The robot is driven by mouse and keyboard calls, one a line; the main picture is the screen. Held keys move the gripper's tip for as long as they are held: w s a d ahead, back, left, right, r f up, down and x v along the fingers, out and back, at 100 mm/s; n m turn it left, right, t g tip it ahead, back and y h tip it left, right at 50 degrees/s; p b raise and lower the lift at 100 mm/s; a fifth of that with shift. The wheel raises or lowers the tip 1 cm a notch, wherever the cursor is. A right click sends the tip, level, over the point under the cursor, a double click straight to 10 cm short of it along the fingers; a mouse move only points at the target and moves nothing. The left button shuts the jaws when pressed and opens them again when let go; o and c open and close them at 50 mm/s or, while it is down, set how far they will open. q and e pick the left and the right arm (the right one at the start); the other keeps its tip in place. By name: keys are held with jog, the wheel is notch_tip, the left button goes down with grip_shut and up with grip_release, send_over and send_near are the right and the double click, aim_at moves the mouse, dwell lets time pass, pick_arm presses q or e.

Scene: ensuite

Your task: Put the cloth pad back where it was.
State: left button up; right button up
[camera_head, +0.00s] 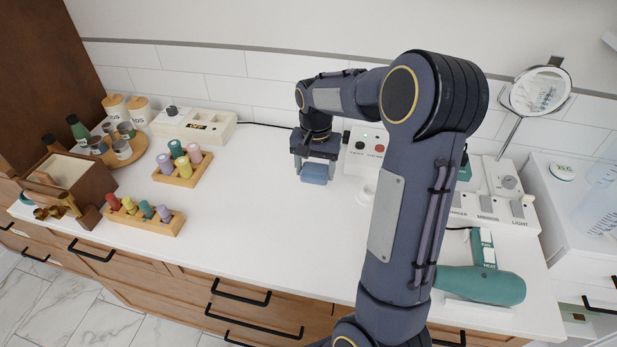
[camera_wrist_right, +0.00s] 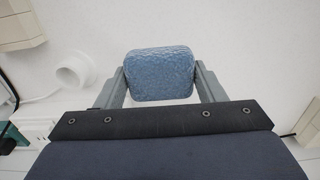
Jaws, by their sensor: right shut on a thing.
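The cloth pad (camera_head: 314,173) is a small blue rounded block with a textured face. In the right wrist view the pad (camera_wrist_right: 160,74) sits between the two grey fingers of the right gripper (camera_wrist_right: 160,84). The counter shows beyond it; I cannot tell whether the pad touches the counter. My left gripper is not in view.
The white counter (camera_head: 255,210) is clear left of my arm. Two wooden racks of coloured pegs (camera_head: 183,166) (camera_head: 145,215) stand on the left. A white box with a display (camera_head: 195,125) is at the back. A green hair dryer (camera_head: 480,285) lies at the right.

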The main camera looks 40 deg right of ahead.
aim_at(309, 164)
jog(key=w+f, duration=0.2)
jog(key=shift+w+a+f, duration=0.1)
jog(key=shift+w+f, duration=0.05)
jog(key=shift+f, duration=0.25)
notch_tip(309, 164, down, 3)
jog(key=shift+f, duration=0.1)
jog(key=o, duration=0.9)
jog(key=shift+o, duration=0.3)
jog(key=shift+w, duration=0.1)
